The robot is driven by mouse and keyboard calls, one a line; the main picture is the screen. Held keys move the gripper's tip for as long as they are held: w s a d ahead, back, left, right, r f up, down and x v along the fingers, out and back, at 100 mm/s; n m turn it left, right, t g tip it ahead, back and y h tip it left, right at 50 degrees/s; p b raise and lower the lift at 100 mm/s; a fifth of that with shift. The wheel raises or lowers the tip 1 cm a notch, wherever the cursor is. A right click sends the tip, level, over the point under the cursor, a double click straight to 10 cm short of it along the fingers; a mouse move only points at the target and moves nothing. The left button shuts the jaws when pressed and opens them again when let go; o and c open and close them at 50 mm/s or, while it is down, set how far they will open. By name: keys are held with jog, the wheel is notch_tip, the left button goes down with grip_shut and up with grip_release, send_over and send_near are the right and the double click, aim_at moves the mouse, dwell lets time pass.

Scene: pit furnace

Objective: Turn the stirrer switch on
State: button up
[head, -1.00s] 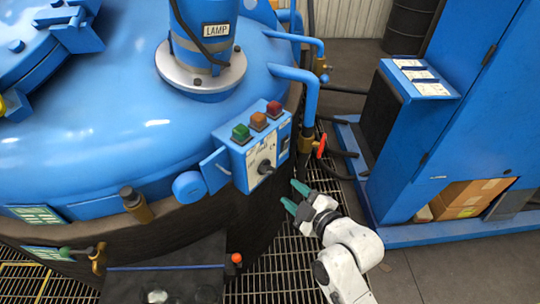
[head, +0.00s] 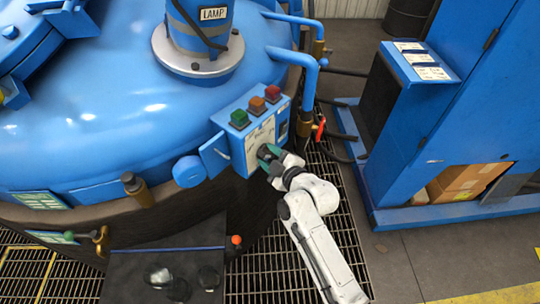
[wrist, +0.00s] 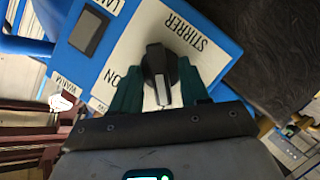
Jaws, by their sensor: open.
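The stirrer switch is a black rotary knob (wrist: 158,66) with a white pointer mark, on a white plate labelled STIRRER (wrist: 192,33). An ON label shows just left of the knob in the wrist view. The white mark points down toward my gripper in that view. My gripper (wrist: 161,88) is open, with one green finger on each side of the knob; I cannot tell whether they touch it. In the head view my gripper (head: 268,158) is at the front of the blue control box (head: 235,140) and largely hides the knob.
A dark rocker switch (wrist: 88,32) sits beside the stirrer plate. A red-handled valve (head: 320,130) stands right of the box. The blue furnace lid (head: 90,120) fills the left.

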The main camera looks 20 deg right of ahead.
jog(key=shift+c, duration=0.3)
grip_shut()
dwell(0.4)
jog(key=m+y, duration=0.1)
jog(key=m+g+b, duration=0.1)
jog(key=m, duration=0.1)
jog(key=shift+w+d+r+y+b, duration=0.1)
jog(key=shift+w+d+y+b, duration=0.1)
jog(key=shift+y+b, duration=0.15)
jog(key=m+y, duration=0.1)
jog(key=m+g+y+b, duration=0.1)
jog(key=m, duration=0.1)
jog(key=shift+d+m+g, duration=0.15)
jog(key=shift+m+g, duration=0.15)
jog(key=m+y+b, duration=0.1)
jog(key=m+y, duration=0.1)
jog(key=m, duration=0.1)
jog(key=shift+w+d+g, duration=0.1)
jog(key=shift+d+g, duration=0.05)
jog(key=shift+g, duration=0.25)
jog(key=shift+d+m+y+b, duration=0.1)
jog(key=shift+m+y+b, duration=0.5)
jog(key=shift+m, duration=0.7)
jog(key=shift+y, duration=0.35)
